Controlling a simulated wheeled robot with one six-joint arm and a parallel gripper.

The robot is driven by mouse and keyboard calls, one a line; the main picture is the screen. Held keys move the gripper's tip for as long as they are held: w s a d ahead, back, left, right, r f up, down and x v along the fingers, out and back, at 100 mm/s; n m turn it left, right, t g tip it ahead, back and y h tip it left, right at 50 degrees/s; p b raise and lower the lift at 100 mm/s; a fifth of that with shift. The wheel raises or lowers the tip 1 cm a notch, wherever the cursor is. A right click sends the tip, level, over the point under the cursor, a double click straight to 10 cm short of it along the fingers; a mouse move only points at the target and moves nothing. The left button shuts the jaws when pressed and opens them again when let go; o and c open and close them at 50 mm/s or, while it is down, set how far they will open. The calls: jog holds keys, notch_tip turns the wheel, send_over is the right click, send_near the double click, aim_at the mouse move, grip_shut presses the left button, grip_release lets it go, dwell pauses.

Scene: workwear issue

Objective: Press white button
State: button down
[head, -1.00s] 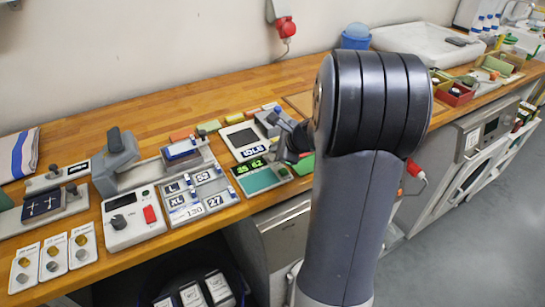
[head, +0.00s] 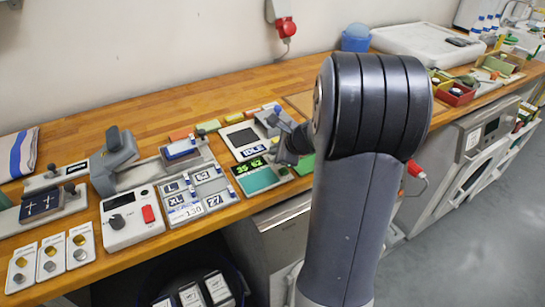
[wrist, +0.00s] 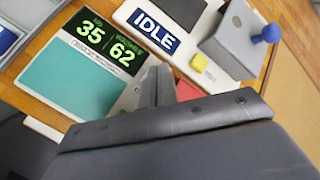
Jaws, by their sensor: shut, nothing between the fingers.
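My gripper (wrist: 158,85) is shut and empty, its fingertips low over the right side of a panel with a teal pad (wrist: 75,80) and a green-digit display (wrist: 108,40) reading 35 and 62. In the head view the same panel (head: 262,180) is at the counter's front edge, with my gripper just above its right side, partly hidden by my arm. I cannot make out a white button clearly; the panel area under my fingers is partly hidden. Whether the fingertips touch the panel I cannot tell.
Behind the panel is a white unit with an IDLE display (wrist: 153,31), a yellow button (wrist: 199,62) and a grey block with a blue knob (wrist: 271,33). A white box with a red switch (head: 148,214) and size tiles (head: 198,192) are to the left.

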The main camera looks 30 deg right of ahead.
jog(key=shift+f+b, duration=0.5)
dwell(0.3)
jog(key=shift+r, duration=0.1)
jog(key=shift+r+p, duration=0.8)
jog(key=shift+r, duration=0.05)
jog(key=shift+r, duration=0.1)
notch_tip(320, 180, up, 5)
jog(key=p, duration=0.4)
dwell(0.8)
